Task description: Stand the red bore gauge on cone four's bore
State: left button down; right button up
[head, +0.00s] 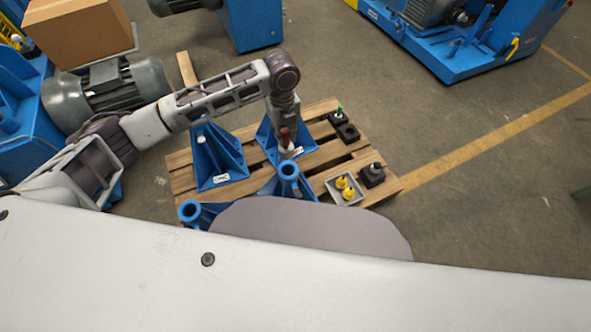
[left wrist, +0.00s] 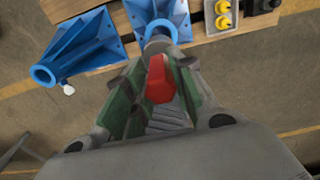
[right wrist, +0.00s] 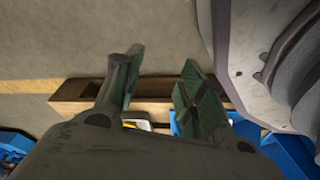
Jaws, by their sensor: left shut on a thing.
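The red bore gauge (left wrist: 158,80) is between the green fingers of my left gripper (left wrist: 155,95). A blue cone with an open ring bore (left wrist: 160,31) is just beyond the fingertips in the left wrist view; contact cannot be told. Blue cones stand on the pallet: one at left (head: 216,165), one behind the gripper (head: 268,137), and two nearer bores (head: 289,168) (head: 190,210). Their numbers are not legible. My right gripper (right wrist: 162,62) is open and empty.
A motor (head: 110,90) and a cardboard box (head: 75,32) are at left.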

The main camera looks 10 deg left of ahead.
aim_at(287, 145)
pick_arm(q)
jog(key=shift+d+r, duration=0.1)
jog(key=shift+d, duration=0.1)
pick_arm(e)
jog(key=shift+w+r, duration=0.2)
jog(key=shift+f, duration=0.1)
pick_arm(q)
jog(key=shift+f, duration=0.55)
jog(key=shift+f+b, duration=0.6)
jog(key=shift+f, duration=2)
pick_arm(e)
jog(key=shift+w+a+r, duration=0.3)
jog(key=shift+a+r, duration=0.05)
jog(key=shift+r, duration=0.3)
jog(key=shift+w+a+r, duration=0.3)
jog(key=shift+a+r, duration=0.05)
jog(key=shift+r, duration=0.25)
